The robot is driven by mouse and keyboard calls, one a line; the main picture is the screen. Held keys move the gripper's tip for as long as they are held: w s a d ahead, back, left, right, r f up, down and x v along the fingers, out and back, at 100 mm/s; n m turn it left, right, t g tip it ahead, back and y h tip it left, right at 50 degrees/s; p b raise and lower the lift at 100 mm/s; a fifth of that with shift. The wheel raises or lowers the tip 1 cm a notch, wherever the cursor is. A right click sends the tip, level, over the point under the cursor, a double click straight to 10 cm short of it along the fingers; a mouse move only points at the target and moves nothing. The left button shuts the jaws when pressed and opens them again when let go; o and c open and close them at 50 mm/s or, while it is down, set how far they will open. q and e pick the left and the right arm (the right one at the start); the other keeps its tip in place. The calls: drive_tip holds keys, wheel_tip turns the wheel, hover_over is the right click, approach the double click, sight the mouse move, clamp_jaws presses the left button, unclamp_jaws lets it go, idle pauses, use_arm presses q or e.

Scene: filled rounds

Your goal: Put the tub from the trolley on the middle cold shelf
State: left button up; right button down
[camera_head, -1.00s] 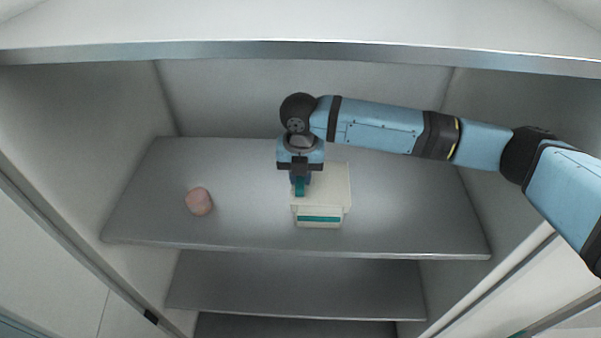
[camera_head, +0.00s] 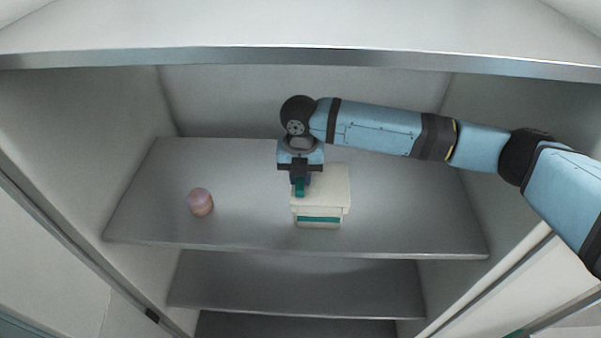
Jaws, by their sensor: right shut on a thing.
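The tub (camera_head: 331,197) is a cream box with a teal stripe on its front. It is at the middle of a grey shelf (camera_head: 250,222) inside the cold cabinet; I cannot tell whether it rests on the shelf or hangs just above it. My right gripper (camera_head: 300,187) comes down over the left side of the tub and is shut on it. The teal fingertip hides part of the tub's left edge. My left gripper is not in view.
A small round pinkish thing (camera_head: 200,202) stands on the same shelf to the left, apart from the tub. Another shelf (camera_head: 295,285) lies below, and a shelf with a metal edge (camera_head: 300,54) is above. The shelf right of the tub is clear.

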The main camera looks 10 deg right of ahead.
drive_tip(key=shift+f, duration=0.1)
drive_tip(key=shift+c, duration=2.3)
unclamp_jaws()
wheel_tip(320, 180, up, 4)
drive_tip(key=p, duration=0.4)
drive_tip(key=shift+r+p, duration=0.9)
drive_tip(key=shift+p, duration=0.25)
drive_tip(key=shift+r+p, duration=0.65)
drive_tip(key=shift+p, duration=0.05)
drive_tip(key=shift+s+f, duration=0.1)
drive_tip(key=shift+f, duration=0.05)
